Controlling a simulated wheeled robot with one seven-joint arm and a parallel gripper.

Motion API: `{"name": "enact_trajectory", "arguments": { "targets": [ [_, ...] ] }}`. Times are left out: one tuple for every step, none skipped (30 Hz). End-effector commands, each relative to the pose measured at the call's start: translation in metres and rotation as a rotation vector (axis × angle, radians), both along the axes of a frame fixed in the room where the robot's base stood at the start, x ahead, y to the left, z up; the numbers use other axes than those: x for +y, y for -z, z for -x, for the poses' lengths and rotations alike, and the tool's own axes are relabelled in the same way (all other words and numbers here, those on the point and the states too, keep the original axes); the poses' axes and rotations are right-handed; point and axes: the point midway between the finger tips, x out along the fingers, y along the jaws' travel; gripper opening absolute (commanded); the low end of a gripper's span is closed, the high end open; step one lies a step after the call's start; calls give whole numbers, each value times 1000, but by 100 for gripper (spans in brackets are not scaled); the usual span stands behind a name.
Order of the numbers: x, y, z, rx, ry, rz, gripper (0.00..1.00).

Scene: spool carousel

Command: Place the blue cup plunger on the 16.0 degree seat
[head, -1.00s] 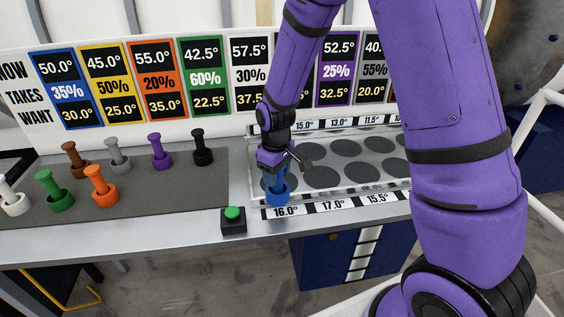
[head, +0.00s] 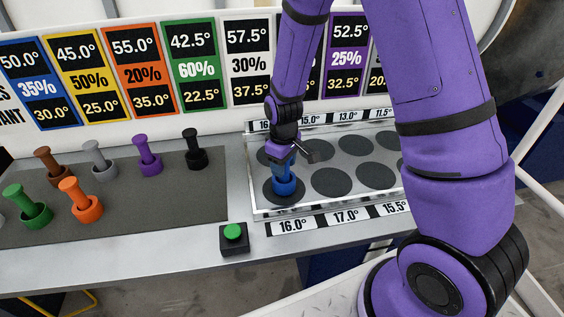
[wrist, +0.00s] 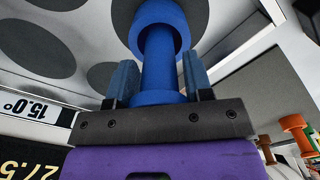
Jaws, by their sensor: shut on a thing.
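The blue cup plunger (head: 284,186) is upright in my gripper (head: 283,168), at the front-left dark round seat (head: 272,199) of the tray. The "16.0°" label (head: 291,226) is on the front strip just below that seat. In the wrist view, the blue cup plunger (wrist: 160,60) stands between the two fingers of my gripper (wrist: 157,80), which hold its stem. Its cup end is over or on a dark round pad (wrist: 190,12). I cannot tell whether the cup touches the seat.
A black box with a green button (head: 234,237) stands left of the seat tray (head: 253,185). Several other coloured plungers, such as the orange one (head: 83,205), stand on a grey mat (head: 190,215) at left. Other dark seats (head: 333,182) are empty. A sign board (head: 190,98) stands behind.

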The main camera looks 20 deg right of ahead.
Motion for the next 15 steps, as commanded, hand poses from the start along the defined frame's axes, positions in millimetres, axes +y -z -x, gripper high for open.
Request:
{"name": "enact_trajectory", "arguments": {
  "targets": [
    [0, 4, 2, 1, -1, 1, 17],
    [0, 5, 2, 0, -1, 0, 17],
    [0, 5, 2, -1, -1, -1, 17],
    [0, 5, 1, -1, -1, 0, 17],
    [0, 5, 1, -1, 0, 0, 17],
    [0, 5, 1, -1, 0, 0, 17],
    [0, 5, 1, -1, 0, 0, 17],
    [0, 5, 1, -1, 0, 0, 17],
    [0, 5, 1, -1, 0, -1, 17],
    [0, 6, 1, -1, 0, -1, 17],
    [0, 7, 1, 0, 0, 0, 17],
    [0, 8, 2, 0, 0, 0, 17],
    [0, 8, 1, -1, 0, -1, 51],
    [0, 8, 1, -1, 0, -1, 58],
    [0, 7, 1, -1, 0, -1, 68]
  ]
}}
